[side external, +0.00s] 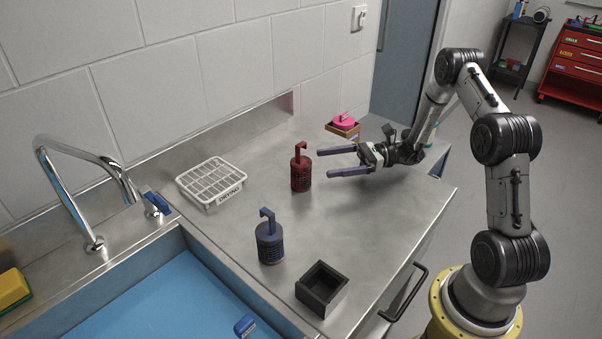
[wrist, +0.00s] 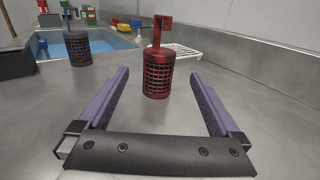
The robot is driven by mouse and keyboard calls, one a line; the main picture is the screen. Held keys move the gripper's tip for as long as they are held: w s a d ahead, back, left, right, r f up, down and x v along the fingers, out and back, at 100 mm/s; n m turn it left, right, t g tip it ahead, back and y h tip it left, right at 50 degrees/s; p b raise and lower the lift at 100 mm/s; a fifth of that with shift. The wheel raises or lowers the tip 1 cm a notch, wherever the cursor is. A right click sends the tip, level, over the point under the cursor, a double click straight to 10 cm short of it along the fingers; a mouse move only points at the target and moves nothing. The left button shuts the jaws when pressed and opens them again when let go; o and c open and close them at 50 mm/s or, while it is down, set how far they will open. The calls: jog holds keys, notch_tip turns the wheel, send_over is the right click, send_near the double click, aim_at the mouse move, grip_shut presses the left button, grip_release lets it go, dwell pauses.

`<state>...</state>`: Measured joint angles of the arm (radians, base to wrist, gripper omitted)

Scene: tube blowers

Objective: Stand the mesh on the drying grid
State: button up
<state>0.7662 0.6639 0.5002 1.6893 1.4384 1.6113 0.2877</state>
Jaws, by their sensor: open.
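A red mesh cylinder (side external: 301,172) with a hooked handle stands upright on the steel counter. A dark blue mesh cylinder (side external: 269,240) with a similar hook stands upright nearer the sink. The white drying grid (side external: 212,182), labelled DRYING, lies empty by the wall, left of the red mesh. My gripper (side external: 320,162) is open and empty, low over the counter to the right of the red mesh, fingers pointing at it. In the wrist view the red mesh (wrist: 158,72) stands ahead, between the lines of the two fingers; the blue mesh (wrist: 78,48) is further left and the grid (wrist: 184,52) behind.
A black open box (side external: 322,289) sits at the counter's front. A wooden tray with a pink item (side external: 343,122) stands behind my gripper. The blue-floored sink (side external: 170,300) and tap (side external: 95,180) are at left. Counter between the red mesh and the grid is clear.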

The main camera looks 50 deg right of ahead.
aim_at(300, 168)
jog(key=x, duration=0.8)
jog(key=shift+a+f, duration=0.25)
jog(key=c, duration=1.6)
